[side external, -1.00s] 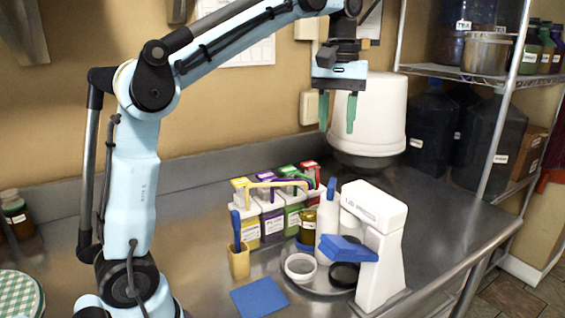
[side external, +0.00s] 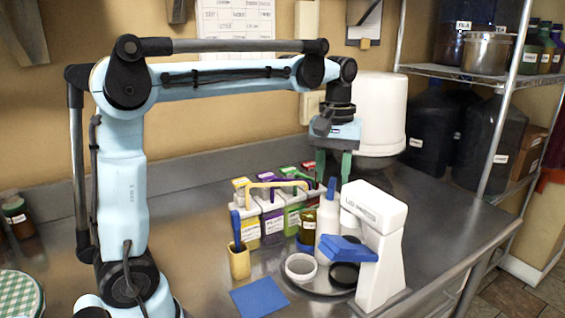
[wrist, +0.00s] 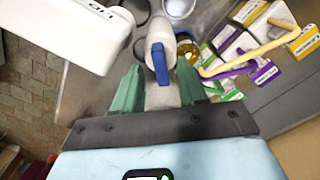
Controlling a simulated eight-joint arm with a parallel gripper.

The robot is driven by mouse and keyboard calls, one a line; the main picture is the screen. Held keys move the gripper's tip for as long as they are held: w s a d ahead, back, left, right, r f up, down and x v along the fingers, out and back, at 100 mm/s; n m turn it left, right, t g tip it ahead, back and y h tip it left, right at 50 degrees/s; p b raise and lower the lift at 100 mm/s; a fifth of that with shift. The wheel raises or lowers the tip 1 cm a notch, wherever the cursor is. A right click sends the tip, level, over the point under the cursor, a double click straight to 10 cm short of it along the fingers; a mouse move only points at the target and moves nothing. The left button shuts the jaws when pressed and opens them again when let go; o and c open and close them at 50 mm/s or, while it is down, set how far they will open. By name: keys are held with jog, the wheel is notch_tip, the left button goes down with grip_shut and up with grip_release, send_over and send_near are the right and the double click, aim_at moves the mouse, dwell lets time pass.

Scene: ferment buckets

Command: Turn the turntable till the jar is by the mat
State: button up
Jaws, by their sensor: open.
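The grey turntable (side external: 322,290) lies on the metal bench. The jar (side external: 308,224), amber with a pale label, stands toward its back left; the wrist view also shows the jar (wrist: 187,47). A white bowl (side external: 300,268), a black round dish (side external: 345,274) and a white bottle (side external: 327,238) with a blue top are on the turntable too. The blue mat (side external: 258,297) lies flat at its front left. My gripper (side external: 333,176) is open and empty, pointing down above the bottle. In the wrist view its green fingers (wrist: 160,82) appear either side of the bottle.
A white press machine (side external: 378,245) with a blue part overhangs the turntable's right side. Several colour-labelled cartons with a yellow handle (side external: 275,184) stand behind left. A tan cup (side external: 239,263) with a blue tool stands left. Bare bench lies to the right.

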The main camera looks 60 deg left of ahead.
jog(key=shift+f, duration=1.35)
grip_shut()
